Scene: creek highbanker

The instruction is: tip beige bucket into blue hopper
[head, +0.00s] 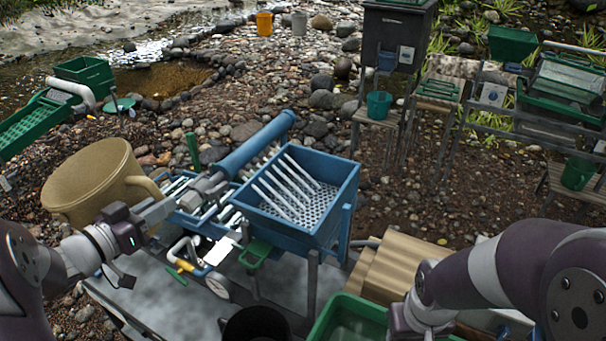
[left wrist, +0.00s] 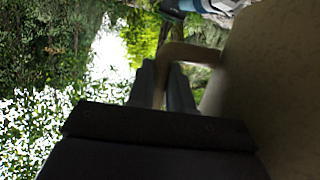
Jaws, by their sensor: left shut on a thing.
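The beige bucket (head: 88,183) is at the left of the head view, apart from the hopper and to its left. It looks tilted in the picture, and I cannot make out its contents. My left gripper (head: 160,206) is shut on the bucket's side handle. In the left wrist view the fingers (left wrist: 162,88) close around the handle (left wrist: 192,52), and the bucket wall (left wrist: 275,90) fills the right side. The blue hopper (head: 297,235) stands near the middle, open on top, with pale bars over a perforated plate. My right gripper is out of view; only my right arm shows.
A dark bucket (head: 255,325) and a green tub (head: 350,318) stand in front.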

